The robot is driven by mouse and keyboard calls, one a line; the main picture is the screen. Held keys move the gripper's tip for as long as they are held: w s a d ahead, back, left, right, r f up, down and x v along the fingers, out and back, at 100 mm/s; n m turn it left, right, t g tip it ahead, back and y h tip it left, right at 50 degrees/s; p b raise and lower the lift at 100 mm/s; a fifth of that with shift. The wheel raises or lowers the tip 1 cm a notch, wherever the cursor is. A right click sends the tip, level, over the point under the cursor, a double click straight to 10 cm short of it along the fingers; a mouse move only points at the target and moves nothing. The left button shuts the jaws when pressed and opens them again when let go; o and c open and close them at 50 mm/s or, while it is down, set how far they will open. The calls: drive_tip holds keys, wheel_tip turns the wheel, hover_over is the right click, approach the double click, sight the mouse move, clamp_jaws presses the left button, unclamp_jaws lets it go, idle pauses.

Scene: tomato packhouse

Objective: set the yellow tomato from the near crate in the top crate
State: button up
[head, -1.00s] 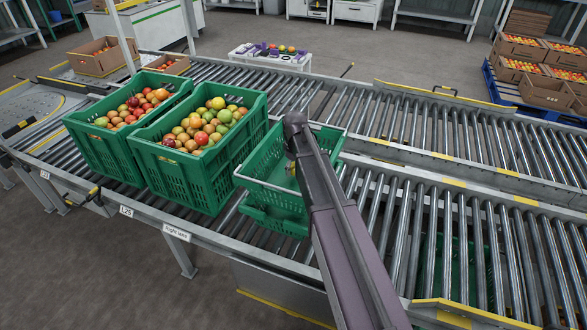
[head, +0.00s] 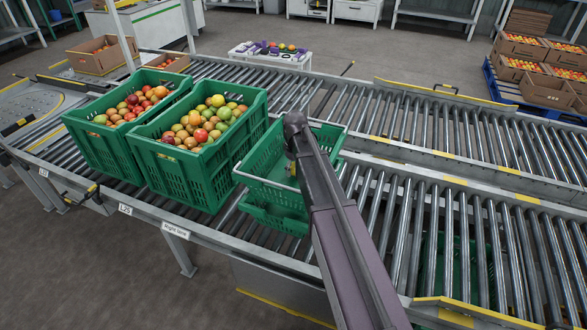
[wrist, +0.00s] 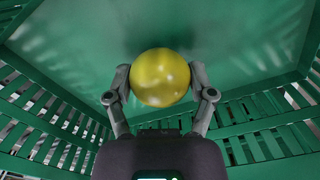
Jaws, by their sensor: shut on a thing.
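The yellow tomato (wrist: 160,77) is held between the two fingers of my gripper (wrist: 160,84) in the wrist view. A smooth green crate floor and slatted walls surround it; I cannot tell whether the tomato touches the floor. In the head view my arm reaches over the top crate (head: 262,184), the upper of two stacked green crates, and hides part of its inside and most of the gripper. The crate left of the stack (head: 171,168), full of mixed red, orange, green and yellow tomatoes, may be the near crate; I cannot tell for certain.
Another full green crate (head: 100,152) stands farther left on the roller conveyor (head: 400,215). The rollers right of the stack are clear. A white table (head: 270,60) with small items stands behind. Cardboard boxes (head: 548,90) of tomatoes are at the back right.

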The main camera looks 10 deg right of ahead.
drive_tip(key=shift+f+b, duration=0.6)
idle(0.5)
drive_tip(key=o, duration=0.7)
drive_tip(key=shift+c, duration=0.7)
drive_tip(key=shift+r, duration=0.1)
drive_tip(key=shift+r+p, duration=3.45)
drive_tip(key=shift+p, duration=0.1)
